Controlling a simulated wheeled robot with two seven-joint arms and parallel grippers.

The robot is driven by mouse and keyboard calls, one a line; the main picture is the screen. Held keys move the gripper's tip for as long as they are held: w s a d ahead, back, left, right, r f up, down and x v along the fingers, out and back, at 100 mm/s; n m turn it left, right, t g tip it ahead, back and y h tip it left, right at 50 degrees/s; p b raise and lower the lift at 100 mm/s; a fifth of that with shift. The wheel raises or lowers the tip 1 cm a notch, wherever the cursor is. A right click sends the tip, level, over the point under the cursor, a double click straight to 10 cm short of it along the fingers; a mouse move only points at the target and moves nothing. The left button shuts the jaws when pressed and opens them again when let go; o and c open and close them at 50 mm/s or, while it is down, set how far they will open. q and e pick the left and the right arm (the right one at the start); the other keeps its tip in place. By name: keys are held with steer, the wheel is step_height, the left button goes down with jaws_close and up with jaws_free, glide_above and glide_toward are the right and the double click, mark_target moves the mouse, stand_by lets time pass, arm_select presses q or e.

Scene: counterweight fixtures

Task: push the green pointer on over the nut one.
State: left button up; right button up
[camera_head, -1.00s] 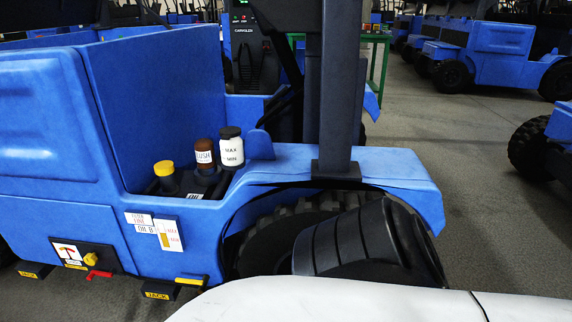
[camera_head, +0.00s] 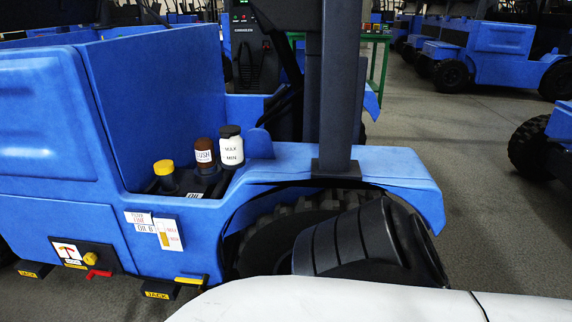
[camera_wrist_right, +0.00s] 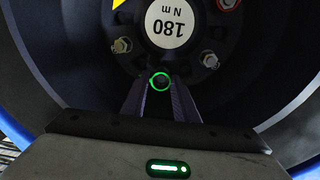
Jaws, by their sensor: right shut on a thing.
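In the right wrist view the green pointer (camera_wrist_right: 153,88) shows as a bright green ring at the tips of my right gripper (camera_wrist_right: 160,88). The gripper is shut on it, in front of the dark wheel hub (camera_wrist_right: 185,62). The ring's middle looks dark, and I cannot tell whether it is around a nut or only in front of one. A bare metal nut (camera_wrist_right: 122,45) stands on the hub to the left and another nut (camera_wrist_right: 208,59) to the right. My left gripper is not in view.
A round white label (camera_wrist_right: 169,22) reading 180 N m, upside down, sits on the hub. A red ring (camera_wrist_right: 228,4) is at the top right. The wheel rim surrounds my gripper. In the head view, a blue truck (camera_head: 70,230) with bottles (camera_head: 231,150) fills the left.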

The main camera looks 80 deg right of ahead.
steer(key=shift+d, duration=1.1)
stand_by(0.5)
steer(key=o, duration=1)
steer(key=shift+c, duration=0.2)
steer(key=shift+a, duration=0.1)
arm_select(q)
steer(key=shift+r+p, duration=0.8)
steer(key=shift+p, duration=0.3)
arm_select(e)
steer(key=a, duration=0.9)
steer(key=shift+s, duration=0.3)
steer(key=shift+d, duration=0.1)
